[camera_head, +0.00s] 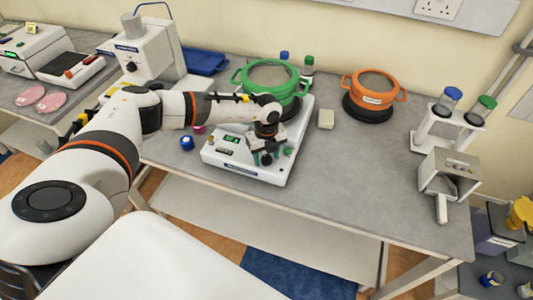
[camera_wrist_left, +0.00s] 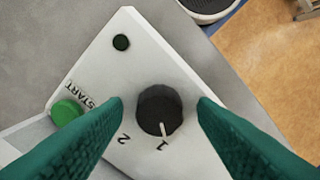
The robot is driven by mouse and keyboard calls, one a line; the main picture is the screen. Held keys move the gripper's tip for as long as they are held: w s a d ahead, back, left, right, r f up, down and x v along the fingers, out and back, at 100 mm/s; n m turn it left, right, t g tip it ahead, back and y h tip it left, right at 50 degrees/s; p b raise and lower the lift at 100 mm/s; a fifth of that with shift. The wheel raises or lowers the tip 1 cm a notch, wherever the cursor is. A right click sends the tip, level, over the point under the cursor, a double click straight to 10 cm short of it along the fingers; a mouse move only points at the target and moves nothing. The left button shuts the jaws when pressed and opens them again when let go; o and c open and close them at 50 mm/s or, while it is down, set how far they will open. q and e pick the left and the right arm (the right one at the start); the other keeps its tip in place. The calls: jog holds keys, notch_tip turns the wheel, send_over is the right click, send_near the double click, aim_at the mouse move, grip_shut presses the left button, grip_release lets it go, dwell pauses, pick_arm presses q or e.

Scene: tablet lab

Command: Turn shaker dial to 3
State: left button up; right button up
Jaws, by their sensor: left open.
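The shaker (camera_head: 228,163) is a white box with a small display on its front, standing near the table's front edge. Its black dial (camera_wrist_left: 157,106) shows in the left wrist view, with a white pointer mark directed at about the printed 1. A 2 is printed to the left of the 1; a 3 is not visible. My left gripper (camera_wrist_left: 159,103) is open, its two green fingers on either side of the dial with a visible gap at each side. In the head view the gripper (camera_head: 266,154) points down over the shaker's right front, hiding the dial. My right gripper is not in view.
A green START button (camera_wrist_left: 66,111) lies left of the dial, by the left finger. A blue-capped item (camera_head: 187,143) stands left.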

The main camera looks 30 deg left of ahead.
pick_arm(q)
jog(key=c, duration=1)
